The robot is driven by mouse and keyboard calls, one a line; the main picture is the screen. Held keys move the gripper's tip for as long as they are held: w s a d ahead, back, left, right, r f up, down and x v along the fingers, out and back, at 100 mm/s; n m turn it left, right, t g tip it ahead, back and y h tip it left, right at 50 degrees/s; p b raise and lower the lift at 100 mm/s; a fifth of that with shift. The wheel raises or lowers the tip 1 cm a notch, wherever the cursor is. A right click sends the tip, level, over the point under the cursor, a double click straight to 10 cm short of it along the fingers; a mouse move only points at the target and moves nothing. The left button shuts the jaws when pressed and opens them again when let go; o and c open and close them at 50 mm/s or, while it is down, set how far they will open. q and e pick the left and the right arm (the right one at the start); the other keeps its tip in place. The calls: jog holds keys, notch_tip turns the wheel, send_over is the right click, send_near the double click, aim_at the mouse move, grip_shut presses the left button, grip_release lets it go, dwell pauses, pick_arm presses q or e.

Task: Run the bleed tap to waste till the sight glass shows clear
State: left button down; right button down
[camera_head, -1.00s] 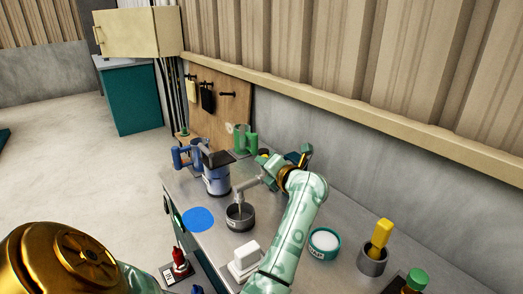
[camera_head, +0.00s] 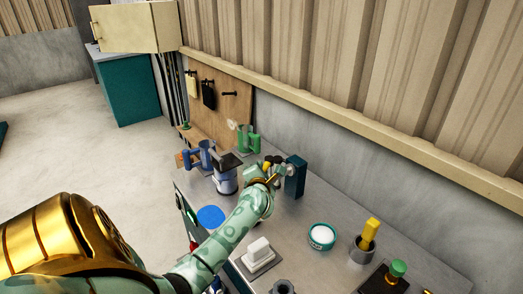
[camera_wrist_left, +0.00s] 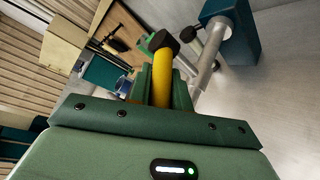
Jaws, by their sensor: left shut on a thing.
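A teal tap block (camera_head: 296,177) stands near the back of the steel bench, with a grey pipe on its left. In the left wrist view the block (camera_wrist_left: 236,30) and the pipe (camera_wrist_left: 207,65) show at the upper right. My left gripper (camera_head: 268,174) is at the tap, shut on a yellow lever (camera_wrist_left: 161,75) with a black end. The area under the spout is hidden behind my left forearm in the head view. I cannot make out a sight glass or any flow. My right gripper is not in view.
A corrugated wall stands behind.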

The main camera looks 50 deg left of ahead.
pick_arm(q)
jog(key=shift+f, duration=0.1)
dwell(0.3)
jog(key=c, duration=1.3)
grip_release()
jog(key=p+v, duration=0.4)
jog(key=v, duration=1.2)
jog(key=shift+p, duration=0.3)
jog(key=shift+s, duration=0.1)
